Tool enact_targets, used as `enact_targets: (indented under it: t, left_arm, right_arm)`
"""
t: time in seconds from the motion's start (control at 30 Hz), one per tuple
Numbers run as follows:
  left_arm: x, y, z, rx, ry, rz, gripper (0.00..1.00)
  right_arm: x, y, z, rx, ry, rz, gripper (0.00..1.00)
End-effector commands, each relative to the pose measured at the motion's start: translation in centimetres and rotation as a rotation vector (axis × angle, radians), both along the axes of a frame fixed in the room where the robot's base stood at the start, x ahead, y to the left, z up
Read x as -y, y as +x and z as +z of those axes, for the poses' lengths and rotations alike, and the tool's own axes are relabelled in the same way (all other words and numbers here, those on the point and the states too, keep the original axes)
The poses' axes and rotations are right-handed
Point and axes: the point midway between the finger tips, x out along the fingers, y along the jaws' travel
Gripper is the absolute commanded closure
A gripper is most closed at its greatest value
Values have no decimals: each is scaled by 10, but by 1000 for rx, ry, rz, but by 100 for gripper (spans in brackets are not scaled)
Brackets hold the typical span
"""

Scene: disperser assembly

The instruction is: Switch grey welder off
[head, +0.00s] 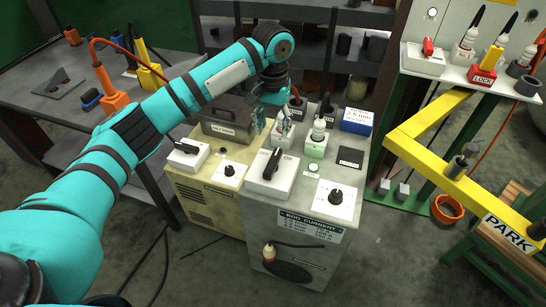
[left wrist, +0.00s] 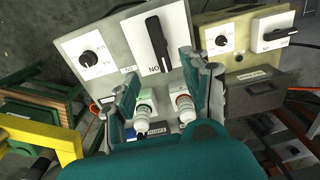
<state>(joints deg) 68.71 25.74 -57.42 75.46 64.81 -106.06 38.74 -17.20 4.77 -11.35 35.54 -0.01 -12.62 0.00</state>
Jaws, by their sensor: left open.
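The grey welder (head: 291,225) stands in the middle of the head view, with a current label on its front. On its top a white panel carries a black switch handle (head: 271,164); the far end of the handle lies beside the letters ON. The handle also shows in the left wrist view (left wrist: 159,42), where the scene appears upside down. My left gripper (head: 270,121) hangs behind the switch panel, over the back of the welder top. In the left wrist view its fingers (left wrist: 158,65) are spread apart with the handle beyond them. It holds nothing. My right gripper is in neither view.
Two white bottles (left wrist: 143,121) (left wrist: 185,106) stand close by my left fingers. A black knob (head: 336,197) sits right of the switch. The beige welder (head: 209,203) adjoins on the left. A yellow frame (head: 430,150) stands at the right.

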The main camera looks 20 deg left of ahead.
Motion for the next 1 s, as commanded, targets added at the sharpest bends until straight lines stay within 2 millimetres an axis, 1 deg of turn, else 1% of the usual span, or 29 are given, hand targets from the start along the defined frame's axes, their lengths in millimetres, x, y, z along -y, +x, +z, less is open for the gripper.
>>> enact_targets:
  t: [0.03,0.3,0.5,0.6,0.7,1.0]
  left_arm:
    - [-1,-1,-12,-4,1,0,52]
    - [0,-2,-71,-3,2,-1,52]
    - [0,-1,-106,-2,0,0,52]
    - [0,-1,-116,-1,0,-1,52]
    - [0,0,-123,1,-1,-1,52]
    - [0,0,-126,1,-1,-2,52]
  right_arm:
    - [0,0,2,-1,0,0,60]
    - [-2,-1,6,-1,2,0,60]
    - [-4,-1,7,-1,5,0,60]
    - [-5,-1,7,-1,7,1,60]
    - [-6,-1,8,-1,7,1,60]
    - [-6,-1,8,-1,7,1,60]
